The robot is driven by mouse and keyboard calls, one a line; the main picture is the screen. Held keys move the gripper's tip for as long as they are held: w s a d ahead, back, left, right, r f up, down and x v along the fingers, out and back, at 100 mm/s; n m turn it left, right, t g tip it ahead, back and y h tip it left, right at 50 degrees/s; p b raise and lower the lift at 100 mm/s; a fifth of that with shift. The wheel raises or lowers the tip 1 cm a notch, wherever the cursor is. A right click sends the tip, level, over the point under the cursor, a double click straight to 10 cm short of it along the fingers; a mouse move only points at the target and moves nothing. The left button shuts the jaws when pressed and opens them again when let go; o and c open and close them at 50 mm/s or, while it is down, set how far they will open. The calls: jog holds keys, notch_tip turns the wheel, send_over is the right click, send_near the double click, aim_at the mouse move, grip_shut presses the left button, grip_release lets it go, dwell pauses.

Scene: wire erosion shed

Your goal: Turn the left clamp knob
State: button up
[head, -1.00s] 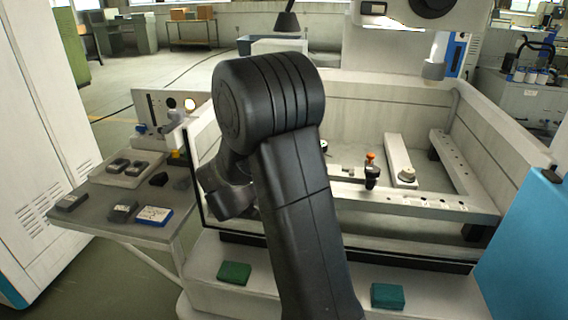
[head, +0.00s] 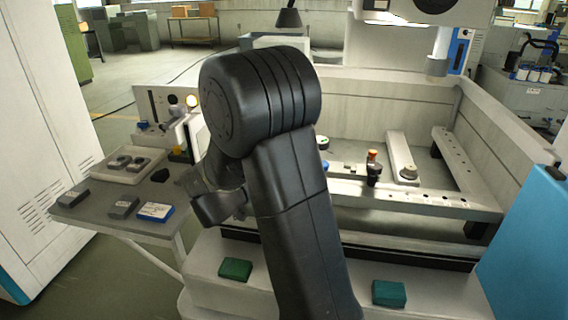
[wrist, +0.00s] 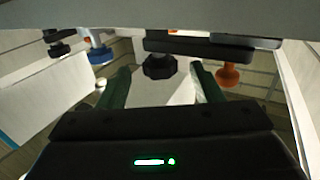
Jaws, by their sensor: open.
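My gripper (wrist: 162,86) shows in the wrist view with its two green fingers apart and nothing between them. A black knob (wrist: 158,67) hangs in the picture just beyond the gap between the fingertips, apart from them. An orange knob (wrist: 227,75) is right of it. A blue knob (wrist: 100,54) and another black knob (wrist: 58,48) are at the left. A black knob (head: 373,178) and a blue part (head: 325,166) show on the rail. I cannot tell which wrist-view knob is the left clamp knob.
The white tank wall (head: 400,102) encloses the rail. A pale round part (head: 408,172) sits on a bar at right. A side table (head: 90,205) with small boxes stands at left. Green (head: 235,269) and teal (head: 388,293) blocks lie on the front ledge.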

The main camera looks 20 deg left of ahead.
jog(key=v, duration=0.9)
jog(key=shift+s+b, duration=0.25)
jog(key=shift+b, duration=0.05)
jog(key=shift+a, duration=0.15)
